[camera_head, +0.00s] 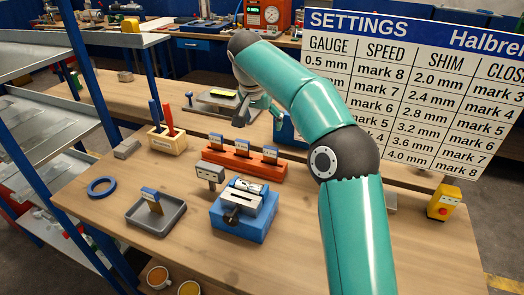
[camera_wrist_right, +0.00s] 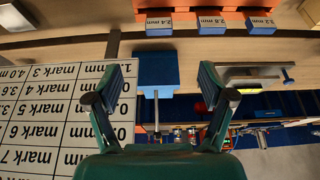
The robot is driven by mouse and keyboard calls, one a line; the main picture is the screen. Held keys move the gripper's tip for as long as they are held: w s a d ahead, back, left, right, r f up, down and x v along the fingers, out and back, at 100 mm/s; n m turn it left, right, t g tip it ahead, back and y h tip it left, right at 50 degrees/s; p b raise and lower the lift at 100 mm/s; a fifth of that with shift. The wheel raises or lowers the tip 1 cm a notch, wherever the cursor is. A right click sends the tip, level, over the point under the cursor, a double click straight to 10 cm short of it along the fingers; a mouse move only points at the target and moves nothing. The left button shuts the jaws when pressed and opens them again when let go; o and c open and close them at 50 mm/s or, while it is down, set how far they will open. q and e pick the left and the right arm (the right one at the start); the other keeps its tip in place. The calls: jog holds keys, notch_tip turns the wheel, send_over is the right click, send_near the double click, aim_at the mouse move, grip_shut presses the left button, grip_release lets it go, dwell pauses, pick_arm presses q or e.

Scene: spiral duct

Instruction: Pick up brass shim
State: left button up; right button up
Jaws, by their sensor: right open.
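A brass-coloured upright piece with a blue label (camera_head: 153,200) stands in a grey tray (camera_head: 135,217) at the left front of the bench. An orange rack (camera_head: 240,164) holds three blue-labelled pieces in a row; their labels (camera_wrist_right: 210,25) show upside down at the top of the right wrist view. I cannot tell which piece the brass shim is. My right gripper (camera_head: 255,110) is behind the rack, partly hidden by its arm. In the right wrist view its fingers (camera_wrist_right: 157,76) are spread and empty. My left gripper is not in view.
A blue vice-like fixture (camera_head: 243,222) and a small grey block on a stand (camera_head: 209,175) are in front of the rack. A settings board (camera_head: 410,85) stands right.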

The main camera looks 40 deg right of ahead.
send_near(270, 147)
jog(key=x, duration=0.5)
jog(key=shift+s+a+f, duration=0.15)
jog(key=shift+a+f, duration=0.05)
jog(key=shift+a, duration=0.05)
jog(key=x, duration=0.2)
jog(key=p+x, duration=0.1)
jog(key=x, duration=0.2)
jog(key=shift+d, duration=0.25)
jog(key=shift+w+f, duration=0.15)
jog(key=shift+w, duration=0.05)
jog(key=c, duration=1.2)
jog(key=shift+c, duration=0.4)
